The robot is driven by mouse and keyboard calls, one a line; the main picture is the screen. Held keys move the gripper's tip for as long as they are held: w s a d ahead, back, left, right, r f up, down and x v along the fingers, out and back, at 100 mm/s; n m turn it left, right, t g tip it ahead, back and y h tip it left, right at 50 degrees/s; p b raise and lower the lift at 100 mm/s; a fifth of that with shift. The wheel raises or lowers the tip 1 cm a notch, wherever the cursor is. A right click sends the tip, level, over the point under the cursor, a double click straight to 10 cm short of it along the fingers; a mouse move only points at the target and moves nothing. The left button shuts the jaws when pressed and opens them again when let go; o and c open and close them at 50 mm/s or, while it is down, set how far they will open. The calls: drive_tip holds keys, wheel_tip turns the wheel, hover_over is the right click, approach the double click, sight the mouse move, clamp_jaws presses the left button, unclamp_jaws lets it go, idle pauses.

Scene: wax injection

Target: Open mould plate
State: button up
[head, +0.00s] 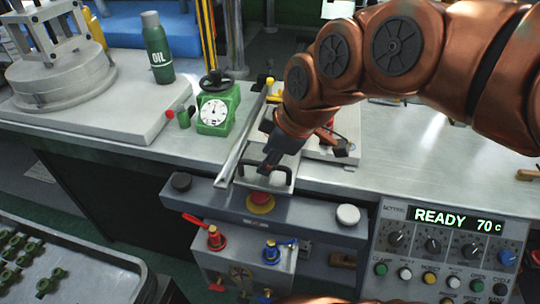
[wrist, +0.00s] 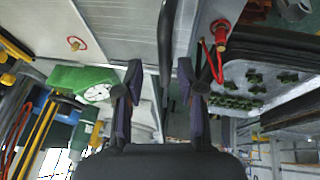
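The mould plate is a pale metal plate (head: 340,146) on the bench, largely hidden behind my arm and gripper. A black bar handle (head: 289,174) stands at the front of the mould assembly. In the wrist view a dark bar (wrist: 166,45) runs down between my fingers, with a visible gap to each finger; it looks like this handle. My gripper (head: 272,160) points down at the handle in the head view. In the wrist view my gripper (wrist: 160,95) has its two fingers apart. Contact with the handle cannot be made out.
A green gauge (head: 215,112) and a green oil bottle (head: 157,48) stand left. In front are a red-yellow button (head: 260,202), red-handled valve (head: 215,237) and control panel (head: 455,250) reading READY 70 C. A parts tray (head: 125,262) is lower left. The right bench is clear.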

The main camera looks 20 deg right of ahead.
wheel_tip(320, 180, up, 10)
drive_tip(key=shift+f, duration=0.15)
idle(0.4)
idle(0.4)
